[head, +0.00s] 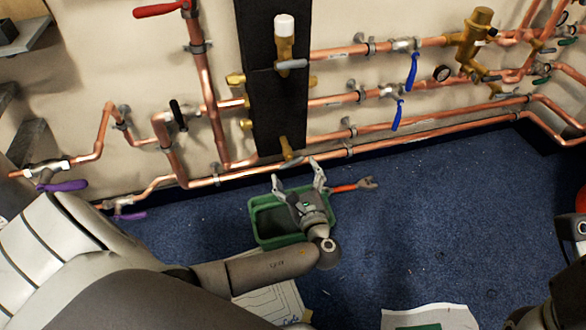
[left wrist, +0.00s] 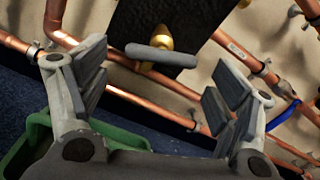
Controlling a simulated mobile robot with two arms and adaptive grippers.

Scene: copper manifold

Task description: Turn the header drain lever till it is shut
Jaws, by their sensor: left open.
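A short grey lever (head: 291,162) sits on a small brass valve (head: 285,146) at the foot of the black board; I take it as the header drain lever, though no label is readable. In the left wrist view the grey lever (left wrist: 160,53) lies crosswise over the brass valve (left wrist: 158,40), between and beyond my finger tips. My left gripper (head: 297,174) is open and empty, just below and in front of the lever, fingers pointing toward the wall. The left wrist view shows the same open left gripper (left wrist: 153,85), apart from the lever. My right gripper is not seen.
A green bin (head: 257,226) stands on the blue carpet under my left gripper, with an orange-handled wrench (head: 352,186) beside it. Copper pipes (head: 420,133) run along the wall near the lever. Blue levers (head: 398,115) hang to the right. Open carpet lies at right.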

